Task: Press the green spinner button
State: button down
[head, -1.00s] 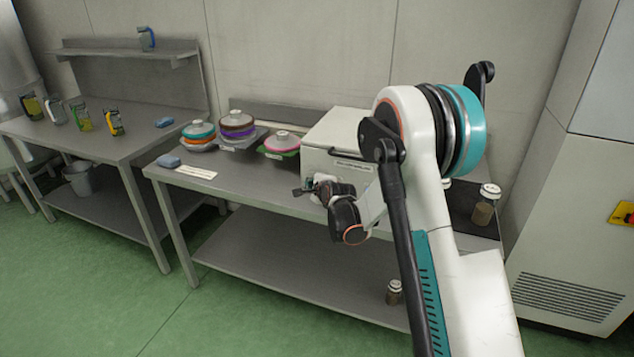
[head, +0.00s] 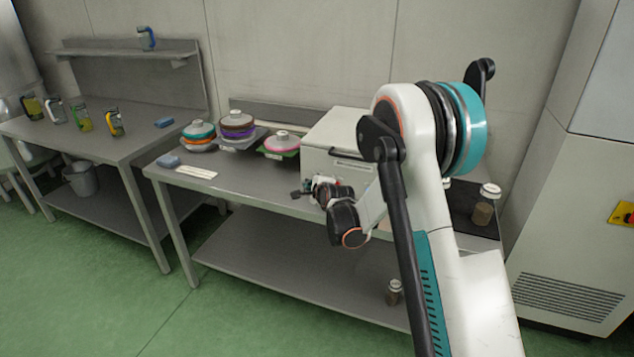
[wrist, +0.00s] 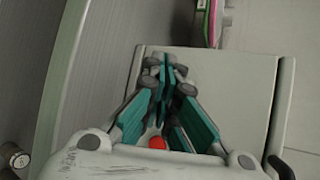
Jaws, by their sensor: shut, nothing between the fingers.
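A white box-shaped machine (head: 328,158) with a dark front handle (head: 346,155) stands on the steel bench, partly behind my arm. In the wrist view, its pale surface (wrist: 240,100) lies beyond my gripper. A round red button (wrist: 157,142) shows low in the wrist view between my finger links. I cannot make out a green button in either view; my fingers and arm cover part of the machine. My gripper (wrist: 165,62) has teal fingers, shut and empty. In the head view, my gripper (head: 298,193) is at the machine's front, near the bench edge; contact cannot be told.
Stacked coloured discs (head: 237,125) and a pink-topped one (head: 282,142) stand left of the machine. Green floor in front is clear.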

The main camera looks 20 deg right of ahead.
dwell(0.3)
jog(key=shift+s+a, duration=0.75)
jog(key=shift+s, duration=0.3)
jog(key=shift+s+a, duration=0.75)
jog(key=shift+s, duration=0.25)
